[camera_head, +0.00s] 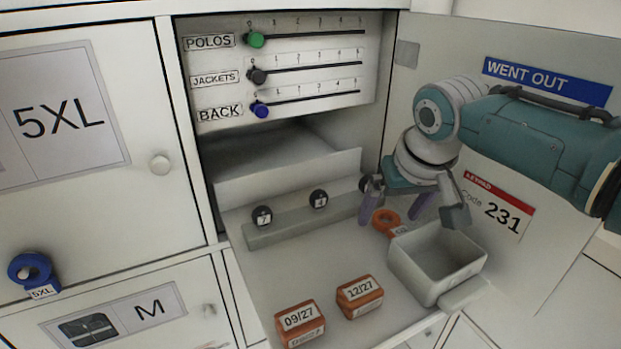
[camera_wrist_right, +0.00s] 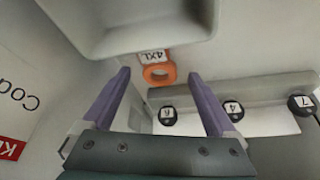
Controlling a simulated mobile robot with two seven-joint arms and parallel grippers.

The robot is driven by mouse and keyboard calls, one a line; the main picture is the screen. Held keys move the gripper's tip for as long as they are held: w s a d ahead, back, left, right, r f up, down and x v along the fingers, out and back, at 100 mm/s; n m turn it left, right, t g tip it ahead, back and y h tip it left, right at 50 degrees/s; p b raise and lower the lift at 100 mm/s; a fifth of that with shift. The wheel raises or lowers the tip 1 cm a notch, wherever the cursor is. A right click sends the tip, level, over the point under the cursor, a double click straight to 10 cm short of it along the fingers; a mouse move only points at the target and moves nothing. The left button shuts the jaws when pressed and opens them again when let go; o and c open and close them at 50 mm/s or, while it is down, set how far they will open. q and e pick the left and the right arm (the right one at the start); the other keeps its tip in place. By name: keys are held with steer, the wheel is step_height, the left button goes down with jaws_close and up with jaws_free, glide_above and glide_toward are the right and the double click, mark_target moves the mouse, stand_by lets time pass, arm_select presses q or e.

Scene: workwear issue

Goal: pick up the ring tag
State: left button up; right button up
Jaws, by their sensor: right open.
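An orange ring tag (camera_head: 383,218) with a small white label lies on the pale shelf, behind the grey open bin. In the right wrist view the orange ring tag (camera_wrist_right: 172,73) shows its label reading 4XL. My right gripper (camera_head: 392,208) is open, fingers pointing down around the area of the ring. In the wrist view the ring appears between the two purple fingertips (camera_wrist_right: 158,76); I cannot tell whether they touch it. A second ring tag, blue and marked 5XL (camera_head: 25,267), hangs on a knob at the left. My left gripper is not in view.
The grey bin (camera_head: 408,262) stands close in front of the gripper. A grey bar (camera_head: 287,228) with black numbered knobs lies behind. Two orange boxes, 09/27 (camera_head: 300,325) and 12/27 (camera_head: 359,297), stand at the front. An open door (camera_head: 530,140) is at the right.

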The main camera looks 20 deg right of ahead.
steer(key=shift+w+f, duration=0.1)
steer(key=shift+f, duration=0.15)
steer(key=c, duration=1.4)
